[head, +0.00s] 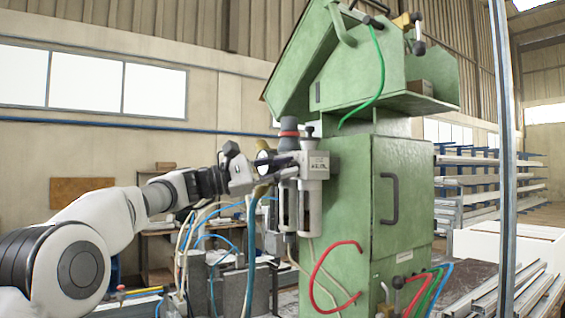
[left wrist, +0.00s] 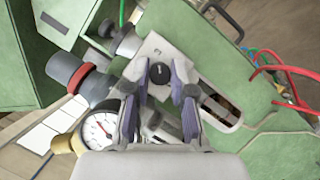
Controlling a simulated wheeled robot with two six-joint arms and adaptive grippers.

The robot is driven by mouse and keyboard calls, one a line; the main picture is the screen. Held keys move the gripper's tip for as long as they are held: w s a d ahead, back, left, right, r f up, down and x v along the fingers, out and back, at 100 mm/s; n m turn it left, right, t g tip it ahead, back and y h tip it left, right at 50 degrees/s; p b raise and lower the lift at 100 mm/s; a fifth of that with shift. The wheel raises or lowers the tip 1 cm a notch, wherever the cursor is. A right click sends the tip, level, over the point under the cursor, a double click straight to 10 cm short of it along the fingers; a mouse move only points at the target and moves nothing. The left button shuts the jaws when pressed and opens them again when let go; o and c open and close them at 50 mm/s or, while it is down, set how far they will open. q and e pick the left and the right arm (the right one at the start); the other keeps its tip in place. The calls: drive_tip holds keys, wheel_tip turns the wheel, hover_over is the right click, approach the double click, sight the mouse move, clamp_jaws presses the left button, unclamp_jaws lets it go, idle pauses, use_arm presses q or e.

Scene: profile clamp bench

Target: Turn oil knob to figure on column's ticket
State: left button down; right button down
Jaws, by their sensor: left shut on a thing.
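The air unit (head: 315,166) is a silver block with clear bowls, fixed to the side of the green column (head: 346,200). In the left wrist view, a small black knob with a pale mark (left wrist: 160,73), apparently the oil knob, sits on the block's face. My left gripper (left wrist: 160,82) is shut on this knob, one finger on each side. In the head view the left gripper (head: 284,170) reaches the unit from the left and hides the knob. A small pale label (head: 403,257) is on the column; its figure is too small to read. My right gripper is not in view.
A pressure gauge (left wrist: 100,128) and a red-ringed regulator knob (left wrist: 82,76) are close beside my left fingers. Another black knob (head: 307,131) tops the unit. Red hose (head: 322,275) and blue hose (head: 251,240) hang nearby. A grey post (head: 503,150) stands right.

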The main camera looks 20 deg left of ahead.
use_arm(q)
drive_tip(key=shift+f+m, duration=0.1)
drive_tip(key=shift+m, duration=0.4)
drive_tip(key=c, duration=1)
unclamp_jaws()
drive_tip(key=shift+w, duration=0.1)
drive_tip(key=shift+a, duration=0.35)
drive_tip(key=v, duration=1.1)
drive_tip(key=shift+w, duration=0.1)
drive_tip(key=shift+a, duration=0.1)
